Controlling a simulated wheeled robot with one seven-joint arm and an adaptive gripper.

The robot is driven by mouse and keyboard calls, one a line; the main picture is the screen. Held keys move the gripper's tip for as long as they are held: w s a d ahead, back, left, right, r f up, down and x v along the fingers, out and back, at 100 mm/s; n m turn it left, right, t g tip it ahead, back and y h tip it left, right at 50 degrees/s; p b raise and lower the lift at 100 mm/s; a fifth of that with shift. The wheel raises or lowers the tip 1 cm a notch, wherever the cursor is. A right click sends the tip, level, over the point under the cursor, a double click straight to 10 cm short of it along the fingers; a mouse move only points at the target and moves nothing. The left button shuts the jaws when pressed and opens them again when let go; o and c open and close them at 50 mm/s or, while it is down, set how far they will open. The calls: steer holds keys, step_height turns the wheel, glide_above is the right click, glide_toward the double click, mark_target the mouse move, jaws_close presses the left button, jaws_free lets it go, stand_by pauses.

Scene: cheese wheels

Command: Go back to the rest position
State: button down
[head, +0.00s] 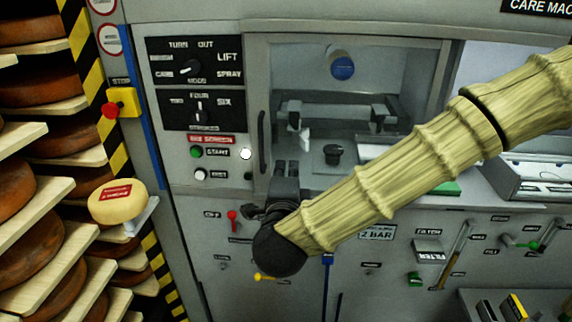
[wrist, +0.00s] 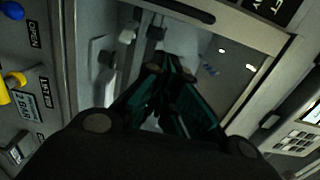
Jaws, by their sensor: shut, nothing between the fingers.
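My gripper (head: 285,180) is in front of the lower left part of the grey care machine (head: 215,55), near the machine's glass-fronted chamber (head: 400,60). Its fingers point up and away from me, and they are shut and empty. My arm, in a yellowish ribbed sleeve, comes in from the right. In the wrist view, the gripper's dark green fingers (wrist: 160,85) come together in front of the chamber opening. Whether the fingertips touch the machine cannot be told.
A rack with several brown cheese wheels (head: 40,85) on boards stands at the left. A pale cheese with a red label (head: 118,201) sits on a small shelf beside it. Dials, a red stop button (head: 110,110), a green start button (head: 196,152) and levers line the machine's front.

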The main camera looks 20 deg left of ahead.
steer(key=s+d+f+n+g, duration=0.3)
steer(key=d+f, duration=0.2)
steer(key=f, duration=0.7)
steer(key=s+d+f+n+g+h, duration=0.1)
steer(key=s+d+f+n+g, duration=0.15)
steer(key=d+f, duration=0.65)
steer(key=s+d+f+n+g, duration=0.2)
steer(key=f+n+g, duration=0.1)
steer(key=f, duration=1.2)
steer(key=s+d+f+n+g+h, duration=0.2)
steer(key=s+d+f+n+g, duration=0.1)
steer(key=s+d+f, duration=0.6)
steer(key=s+d+f+n+g+h, duration=0.2)
steer(key=s+d+f+g, duration=0.4)
steer(key=s+d, duration=0.9)
step_height(320, 180, down, 3)
steer(key=shift+s+d+f+n, duration=0.15)
steer(key=shift+d+n, duration=0.3)
steer(key=shift+d, duration=0.8)
